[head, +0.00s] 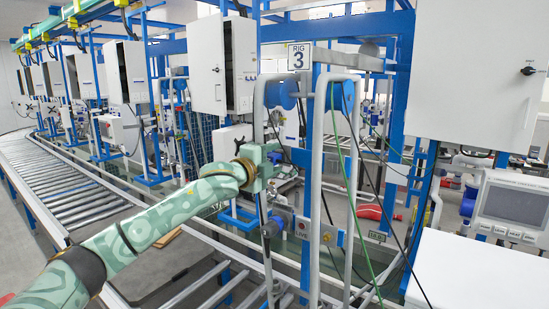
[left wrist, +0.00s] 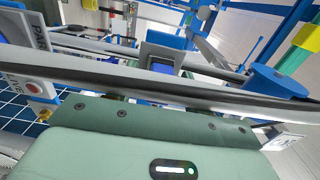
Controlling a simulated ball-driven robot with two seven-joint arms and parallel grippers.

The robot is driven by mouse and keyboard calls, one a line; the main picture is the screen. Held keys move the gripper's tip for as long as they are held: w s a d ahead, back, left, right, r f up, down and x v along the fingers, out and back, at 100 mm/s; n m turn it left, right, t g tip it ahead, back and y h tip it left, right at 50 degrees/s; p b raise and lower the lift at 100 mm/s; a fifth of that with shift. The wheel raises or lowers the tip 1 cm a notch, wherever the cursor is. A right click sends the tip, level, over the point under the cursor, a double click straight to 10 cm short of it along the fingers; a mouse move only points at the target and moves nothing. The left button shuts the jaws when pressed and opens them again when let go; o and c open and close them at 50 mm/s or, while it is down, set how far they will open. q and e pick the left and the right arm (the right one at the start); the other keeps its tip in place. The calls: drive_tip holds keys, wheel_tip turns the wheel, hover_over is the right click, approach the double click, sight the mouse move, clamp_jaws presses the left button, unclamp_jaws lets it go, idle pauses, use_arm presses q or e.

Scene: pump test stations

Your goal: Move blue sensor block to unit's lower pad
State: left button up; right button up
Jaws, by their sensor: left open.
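My left gripper (head: 266,163) is at the near upright pipe of the RIG 3 frame, at mid height. It is open. I see nothing held in it, though its fingertips are partly hidden. In the left wrist view a grey pipe crosses close in front of my green gripper body (left wrist: 165,145). Beyond the pipe is a grey square plate with a blue face (left wrist: 163,66); I cannot tell whether it is the sensor block or a pad. Blue parts sit on the frame's top left (head: 285,94) and top right (head: 345,95). I cannot single out the lower pad. My right gripper is out of view.
The pipe frame (head: 317,150) stands close around my left gripper, with loose black and green cables (head: 352,185) at its right. A roller conveyor (head: 65,185) runs along the left. A white cabinet (head: 470,70) and a display unit (head: 510,208) stand at the right.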

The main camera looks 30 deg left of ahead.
use_arm(q)
drive_tip(key=shift+c, duration=0.3)
clamp_jaws()
drive_tip(key=shift+s, duration=0.1)
drive_tip(key=shift+s+a+b, duration=0.15)
drive_tip(key=shift+s+b, duration=0.15)
drive_tip(key=shift+s, duration=1.15)
drive_tip(key=shift+s+a+b, duration=0.1)
drive_tip(key=shift+s+b, duration=0.15)
drive_tip(key=shift+s, duration=1.2)
drive_tip(key=shift+f, duration=0.1)
